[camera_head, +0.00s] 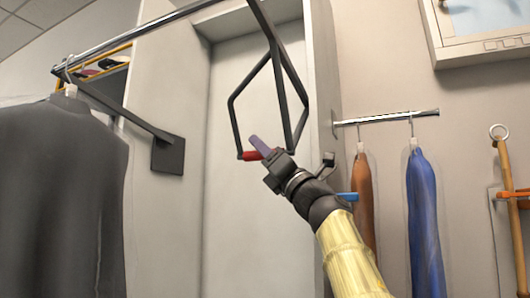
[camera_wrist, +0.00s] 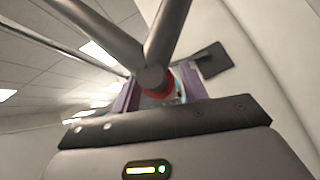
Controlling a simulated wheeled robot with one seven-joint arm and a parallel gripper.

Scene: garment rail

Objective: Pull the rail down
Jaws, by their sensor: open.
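The chrome rail (camera_head: 130,42) runs high across the upper left in the head view, inside a tall pale wardrobe. A dark grey bar frame (camera_head: 235,115) hangs down from it. A red handle (camera_head: 251,156) sits at the frame's lower end. My gripper (camera_head: 260,147), with purple fingers, is at this handle. In the wrist view, the red handle (camera_wrist: 176,82) shows between the two spread fingers of my gripper (camera_wrist: 158,94), below a joint of the grey bars (camera_wrist: 165,40). The fingers are open around the handle; I cannot tell whether they touch it.
A dark jacket (camera_head: 62,195) hangs at the left, beside a grey wall plate (camera_head: 167,154). A short wall rail (camera_head: 385,118) at the right carries an orange garment (camera_head: 364,195) and a blue garment (camera_head: 424,220), near my arm. The wardrobe interior (camera_head: 225,220) below the handle looks clear.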

